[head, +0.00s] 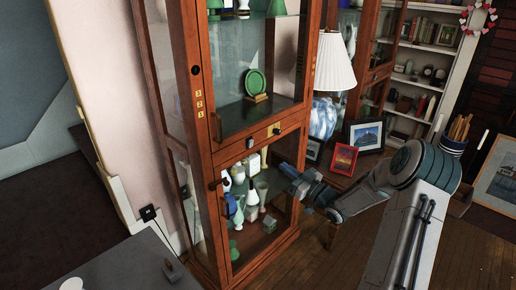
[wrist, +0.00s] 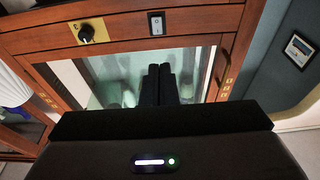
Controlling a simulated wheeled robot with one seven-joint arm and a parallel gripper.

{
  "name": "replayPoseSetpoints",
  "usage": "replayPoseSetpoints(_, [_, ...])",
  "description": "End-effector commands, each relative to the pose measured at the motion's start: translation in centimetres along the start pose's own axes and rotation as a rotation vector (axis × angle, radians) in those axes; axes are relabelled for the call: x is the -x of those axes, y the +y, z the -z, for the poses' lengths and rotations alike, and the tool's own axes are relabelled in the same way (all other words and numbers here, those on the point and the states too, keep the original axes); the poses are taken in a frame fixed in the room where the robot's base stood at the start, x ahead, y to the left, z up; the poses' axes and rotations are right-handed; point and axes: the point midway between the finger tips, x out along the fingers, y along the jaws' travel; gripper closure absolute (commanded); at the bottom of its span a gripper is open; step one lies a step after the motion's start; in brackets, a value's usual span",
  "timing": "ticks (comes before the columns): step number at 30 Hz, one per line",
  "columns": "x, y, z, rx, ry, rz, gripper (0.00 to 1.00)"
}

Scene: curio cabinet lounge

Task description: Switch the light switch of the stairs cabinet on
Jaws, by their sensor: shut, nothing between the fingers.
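The near wooden cabinet (head: 212,160) has glass panes and a wooden rail between its upper and lower compartments. A small dark light switch (head: 249,142) with a pale face sits on that rail; it also shows in the wrist view (wrist: 157,23). I cannot tell its on or off position. Beside it is a dark round knob (head: 276,131) on a brass plate, seen too in the wrist view (wrist: 86,33). My gripper (head: 285,168) is shut and empty, in front of the cabinet, right of and lower than the switch. Its closed fingers (wrist: 160,70) appear apart from the switch.
Vases and figurines (head: 240,200) stand behind the lower glass. A lamp (head: 333,65) and framed pictures (head: 343,159) stand to the right, near my arm. A grey surface (head: 130,262) lies at the lower left. Wooden floor (head: 310,262) is open in front of the cabinet.

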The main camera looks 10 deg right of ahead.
Motion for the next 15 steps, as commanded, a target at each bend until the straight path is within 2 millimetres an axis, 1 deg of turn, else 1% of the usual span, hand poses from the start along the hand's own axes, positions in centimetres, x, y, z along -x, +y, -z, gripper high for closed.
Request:
replayPoseSetpoints(5, [-0.1,0.0,0.0,0.0,-0.001,0.0,1.0])
replayPoseSetpoints(8, [-0.6,0.0,0.1,0.0,-0.001,0.0,1.0])
replayPoseSetpoints(11, [-1.8,-0.1,0.1,0.0,-0.002,0.002,1.0])
replayPoseSetpoints(15, [-4.6,-0.1,0.1,0.0,-0.001,0.002,1.0])
